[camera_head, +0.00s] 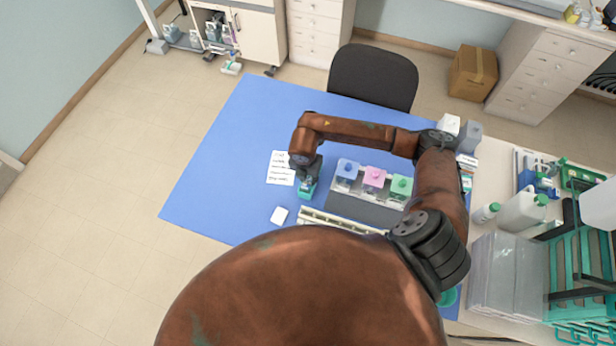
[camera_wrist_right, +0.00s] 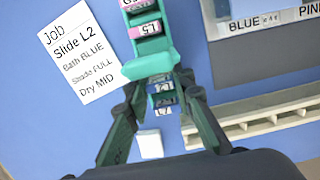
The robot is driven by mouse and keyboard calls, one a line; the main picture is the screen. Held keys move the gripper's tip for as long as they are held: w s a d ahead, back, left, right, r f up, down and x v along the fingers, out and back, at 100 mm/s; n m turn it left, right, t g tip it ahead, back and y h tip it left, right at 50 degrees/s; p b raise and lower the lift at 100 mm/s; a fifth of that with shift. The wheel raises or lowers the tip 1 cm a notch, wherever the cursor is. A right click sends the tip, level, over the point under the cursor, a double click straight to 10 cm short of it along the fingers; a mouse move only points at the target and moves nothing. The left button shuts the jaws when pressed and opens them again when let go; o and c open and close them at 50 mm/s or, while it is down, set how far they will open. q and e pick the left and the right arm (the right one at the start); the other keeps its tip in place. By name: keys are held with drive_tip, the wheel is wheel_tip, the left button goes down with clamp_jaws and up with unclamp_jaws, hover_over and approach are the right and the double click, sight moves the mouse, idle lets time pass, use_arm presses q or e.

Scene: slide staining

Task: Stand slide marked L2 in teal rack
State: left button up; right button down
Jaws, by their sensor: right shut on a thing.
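The teal rack (camera_head: 307,191) stands on the blue mat, left of the stain baths. It fills the upper middle of the right wrist view (camera_wrist_right: 154,63), with pink-labelled slides (camera_wrist_right: 146,28) standing in its far part; one mark looks like L3 or L5. My right gripper (camera_head: 304,168) points down over the rack. In the right wrist view its fingers (camera_wrist_right: 163,87) close on a slide (camera_wrist_right: 162,100) with a blue-edged label at the rack's near end. Its mark is too small to read surely, and whether it is seated is hidden. My left gripper is out of view.
A job card (camera_wrist_right: 82,52) reads Slide L2, bath BLUE, shade FULL, dry MID. Blue (camera_head: 347,172), pink (camera_head: 374,178) and green (camera_head: 400,187) baths stand right of the rack. A white square (camera_head: 279,215) and a pale slotted rail (camera_head: 335,219) lie nearer. The mat's left is free.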

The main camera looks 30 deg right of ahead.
drive_tip(key=shift+f, duration=0.1)
drive_tip(key=c, duration=1.6)
unclamp_jaws()
drive_tip(key=r, duration=0.4)
drive_tip(key=a+r, duration=0.1)
drive_tip(key=r, duration=0.3)
drive_tip(key=s+r, duration=0.1)
drive_tip(key=r, duration=0.3)
drive_tip(key=shift+s+a, duration=0.1)
drive_tip(key=shift+a, duration=0.1)
